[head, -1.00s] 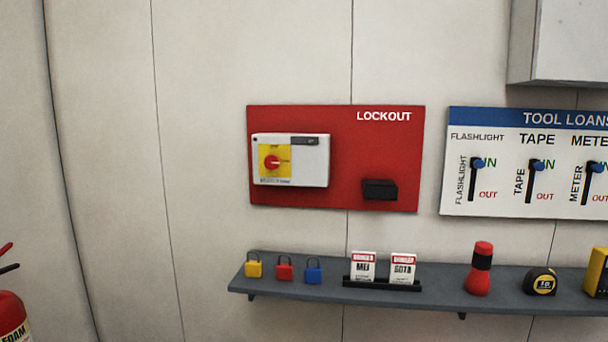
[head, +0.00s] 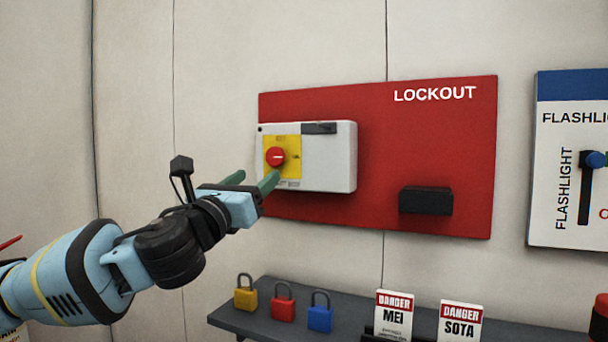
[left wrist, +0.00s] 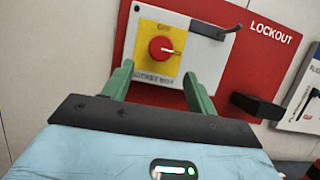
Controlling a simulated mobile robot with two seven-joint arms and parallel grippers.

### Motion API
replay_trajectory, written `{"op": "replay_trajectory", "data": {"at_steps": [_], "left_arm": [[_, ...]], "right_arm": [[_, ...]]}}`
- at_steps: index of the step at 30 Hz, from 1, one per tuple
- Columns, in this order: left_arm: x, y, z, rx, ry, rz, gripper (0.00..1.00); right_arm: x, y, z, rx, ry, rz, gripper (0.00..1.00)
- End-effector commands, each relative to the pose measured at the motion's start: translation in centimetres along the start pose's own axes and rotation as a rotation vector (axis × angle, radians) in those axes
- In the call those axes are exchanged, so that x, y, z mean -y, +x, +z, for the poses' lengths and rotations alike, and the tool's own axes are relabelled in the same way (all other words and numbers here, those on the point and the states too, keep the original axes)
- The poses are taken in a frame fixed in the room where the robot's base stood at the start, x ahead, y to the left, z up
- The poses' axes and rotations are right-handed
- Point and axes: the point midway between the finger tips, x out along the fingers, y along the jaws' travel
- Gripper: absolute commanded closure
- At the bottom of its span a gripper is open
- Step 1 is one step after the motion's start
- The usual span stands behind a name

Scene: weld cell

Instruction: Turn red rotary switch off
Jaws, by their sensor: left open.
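The red rotary switch (head: 275,157) is a round knob on a yellow plate, on a white box (head: 335,160) fixed to the red LOCKOUT board (head: 430,150). Its pale pointer mark points right in the head view. It also shows in the left wrist view (left wrist: 161,49), above and between the fingers. My left gripper (head: 256,180) is open, with green fingers just below and in front of the knob. In the left wrist view the left gripper (left wrist: 160,80) has nothing between its fingertips, and the knob looks apart from them. My right gripper is not in view.
A black holder (head: 426,201) sticks out from the board to the right of the switch box. Below, a grey shelf (head: 240,318) carries yellow, red and blue padlocks (head: 283,302) and danger tags (head: 394,314).

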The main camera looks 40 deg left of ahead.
Motion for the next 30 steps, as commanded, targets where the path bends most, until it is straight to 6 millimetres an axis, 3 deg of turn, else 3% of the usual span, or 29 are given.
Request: {"op": "replay_trajectory", "data": {"at_steps": [3, 14, 23, 30], "left_arm": [[0.0, -0.1, 0.9, 0.019, 0.026, 0.003, 0.42], [-0.3, 0.7, 0.7, 0.013, 0.029, 0.009, 0.42], [0.1, 2.7, 0.7, 0.013, 0.028, 0.001, 0.42], [0.1, 5.4, 0.8, 0.014, 0.026, 0.002, 0.42]], "right_arm": [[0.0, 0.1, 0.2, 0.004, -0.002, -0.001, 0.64], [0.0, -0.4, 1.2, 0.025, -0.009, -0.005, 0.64], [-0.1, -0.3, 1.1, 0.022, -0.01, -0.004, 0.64], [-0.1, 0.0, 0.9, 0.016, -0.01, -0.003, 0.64]]}}
